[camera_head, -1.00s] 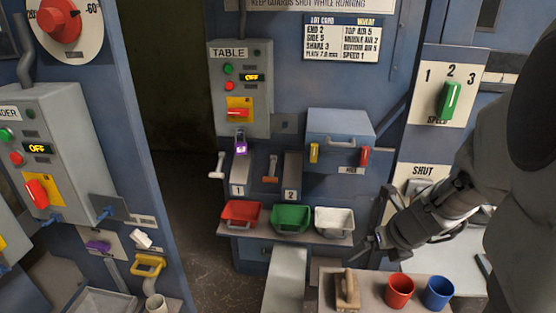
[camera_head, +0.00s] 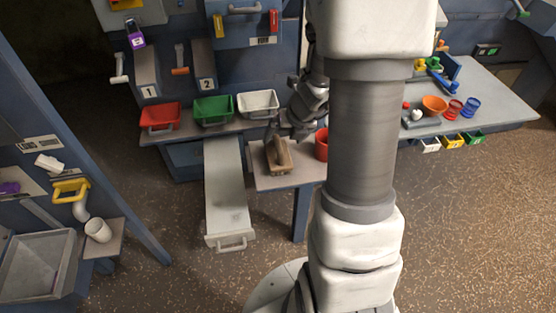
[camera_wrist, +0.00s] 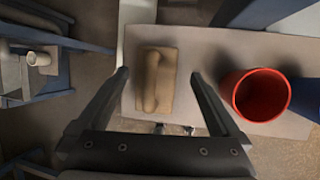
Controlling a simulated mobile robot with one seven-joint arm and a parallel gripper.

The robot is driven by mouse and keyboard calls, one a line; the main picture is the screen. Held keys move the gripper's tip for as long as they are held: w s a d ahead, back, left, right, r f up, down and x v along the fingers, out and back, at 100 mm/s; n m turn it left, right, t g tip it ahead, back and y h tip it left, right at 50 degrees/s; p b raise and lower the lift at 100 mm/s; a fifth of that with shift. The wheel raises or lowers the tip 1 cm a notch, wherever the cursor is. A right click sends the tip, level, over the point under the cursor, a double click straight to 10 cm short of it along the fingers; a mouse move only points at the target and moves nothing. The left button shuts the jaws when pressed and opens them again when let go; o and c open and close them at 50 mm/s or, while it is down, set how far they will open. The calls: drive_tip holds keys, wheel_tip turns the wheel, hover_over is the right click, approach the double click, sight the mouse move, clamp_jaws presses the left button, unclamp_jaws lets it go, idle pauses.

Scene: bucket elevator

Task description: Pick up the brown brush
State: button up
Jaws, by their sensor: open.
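The brown brush (camera_head: 279,157) lies on a small grey side table (camera_head: 262,181), its raised handle along the top. In the wrist view the brush (camera_wrist: 157,80) lies flat on the table (camera_wrist: 215,48), ahead of and between my finger lines. My gripper (camera_wrist: 160,76) is open and empty, with one finger on each side of the brush in the picture. In the head view my gripper (camera_head: 279,130) is just above and behind the brush, partly dark against it. I cannot tell the exact height of the fingers above it.
A red cup (camera_wrist: 258,95) stands right of the brush, close to my right finger, with a blue cup (camera_wrist: 306,99) beyond it. Red (camera_head: 160,117), green (camera_head: 213,110) and white (camera_head: 257,104) bins stand on the shelf behind. A grey chute (camera_head: 228,190) runs left of the table.

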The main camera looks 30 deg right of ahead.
sight(278, 143)
drive_tip(key=shift+s+a+b+x, duration=0.15)
drive_tip(key=shift+b+x, duration=0.65)
drive_tip(key=shift+x, duration=0.6)
drive_tip(key=shift+s+a+b+x, duration=0.1)
drive_tip(key=shift+b+x, duration=0.65)
drive_tip(key=shift+x, duration=0.6)
drive_tip(key=c, duration=1.5)
drive_tip(key=shift+r+p, duration=0.7)
drive_tip(key=shift+r, duration=0.05)
wheel_tip(278, 143, up, 3)
drive_tip(key=shift+r+p, duration=0.2)
drive_tip(key=shift+p, duration=1)
drive_tip(key=s+d+r+p, duration=0.2)
drive_tip(key=s+d+r, duration=0.4)
drive_tip(key=s+d, duration=0.2)
drive_tip(key=shift+s, duration=0.3)
